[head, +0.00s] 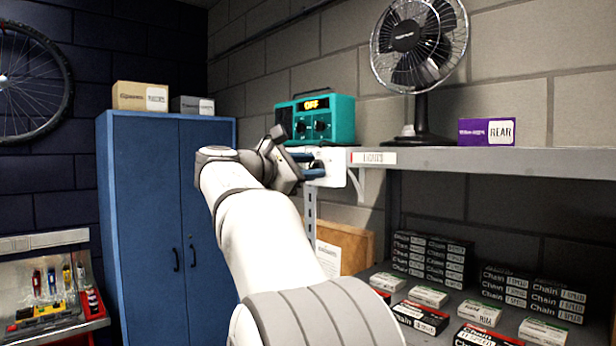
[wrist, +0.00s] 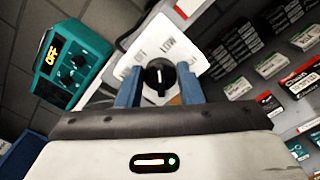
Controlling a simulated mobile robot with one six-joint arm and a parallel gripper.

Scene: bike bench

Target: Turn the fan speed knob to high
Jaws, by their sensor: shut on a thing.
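The fan speed knob (wrist: 158,76) is black and round with a raised grip and a pale pointer line. It sits on a white plate (wrist: 135,52) that carries the word LOW and another label I cannot read clearly. My gripper (wrist: 158,86) has its two blue fingers on either side of the knob, shut on it. In the head view my gripper (head: 312,166) reaches the white plate (head: 334,170) at the shelf's left end, and the knob is mostly hidden there. The fan (head: 419,45) stands on the shelf, black with a wire cage.
A teal radio-like box (head: 338,120) with an OFF display and its own knobs stands just behind my gripper. The grey shelf (head: 480,157) holds a purple box (head: 487,131). Chain boxes (head: 430,256) fill the lower shelf. A blue cabinet (head: 150,220) stands left.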

